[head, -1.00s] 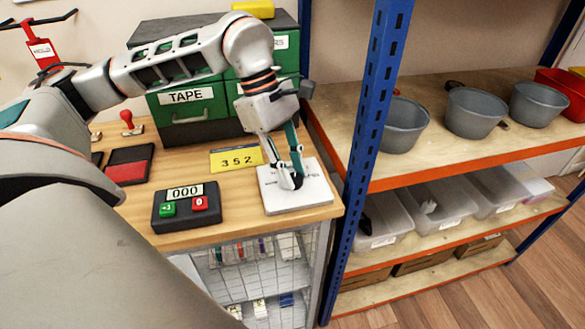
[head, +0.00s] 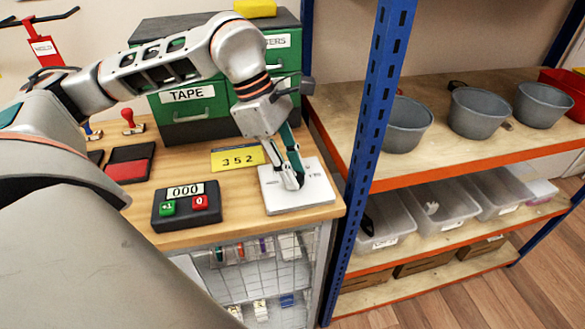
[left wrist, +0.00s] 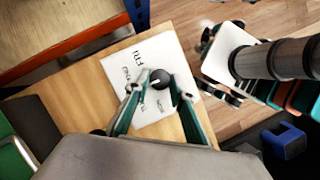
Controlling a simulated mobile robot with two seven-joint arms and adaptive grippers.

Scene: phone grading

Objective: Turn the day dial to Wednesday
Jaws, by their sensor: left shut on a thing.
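In the left wrist view the white plate (left wrist: 150,112) carries small day labels around the knob. One label reads FRI; the others are too small to read surely. My left gripper (head: 297,182) points down at the dial. In the left wrist view its fingers (left wrist: 160,84) are shut on the knob, one on each side. Which day the knob points to cannot be told. My right gripper is not in view.
A counter box (head: 186,219) with green and red buttons stands left of the dial. A yellow card (head: 236,159) reading 352 lies behind it. Green drawers (head: 190,112) stand at the back. A blue shelf post (head: 372,110) rises close to the right.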

